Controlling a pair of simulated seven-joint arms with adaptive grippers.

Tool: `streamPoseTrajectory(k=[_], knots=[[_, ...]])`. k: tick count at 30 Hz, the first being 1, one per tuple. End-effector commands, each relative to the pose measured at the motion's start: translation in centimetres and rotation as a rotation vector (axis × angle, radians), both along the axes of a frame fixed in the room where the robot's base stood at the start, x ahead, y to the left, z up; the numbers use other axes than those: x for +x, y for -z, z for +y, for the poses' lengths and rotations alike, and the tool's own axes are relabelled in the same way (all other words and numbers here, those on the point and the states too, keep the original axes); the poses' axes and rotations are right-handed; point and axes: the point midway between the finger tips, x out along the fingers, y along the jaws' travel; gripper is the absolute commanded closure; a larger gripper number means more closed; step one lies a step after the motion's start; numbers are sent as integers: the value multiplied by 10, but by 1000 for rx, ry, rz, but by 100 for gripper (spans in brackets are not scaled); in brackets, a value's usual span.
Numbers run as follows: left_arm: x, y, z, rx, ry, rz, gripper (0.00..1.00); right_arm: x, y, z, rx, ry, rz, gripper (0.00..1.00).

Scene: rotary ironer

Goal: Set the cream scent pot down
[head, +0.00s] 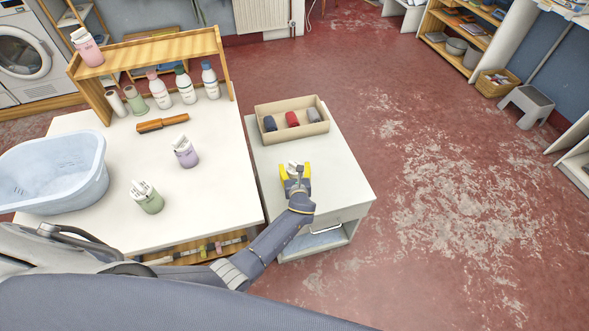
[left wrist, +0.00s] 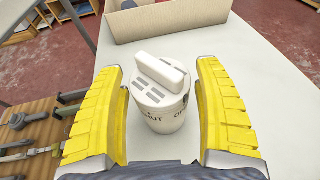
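The cream scent pot (left wrist: 163,95), with a pale lid and dark lettering, stands upright on the white top of the small cabinet (head: 345,188). It also shows in the head view (head: 295,166), partly hidden by my gripper. My left gripper (head: 295,175) has its yellow fingers on either side of the pot. In the left wrist view a narrow gap shows between the pot and each finger, so the gripper looks open around it. The pot's base is partly hidden. My right gripper is not in view.
A cardboard-coloured box (head: 291,119) with several rolled items stands just behind the pot. The cabinet's right side is clear.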

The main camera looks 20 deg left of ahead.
Motion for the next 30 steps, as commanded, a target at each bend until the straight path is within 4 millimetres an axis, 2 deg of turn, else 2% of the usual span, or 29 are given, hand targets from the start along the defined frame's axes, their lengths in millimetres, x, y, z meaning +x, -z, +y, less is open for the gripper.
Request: streamPoseTrajectory(k=[11,14,30], knots=[[0,-2,0,0,0,0,22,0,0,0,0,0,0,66],[-6,-3,-2,0,0,1,22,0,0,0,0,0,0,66],[-81,-29,-33,-1,0,1,22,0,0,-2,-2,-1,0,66]])
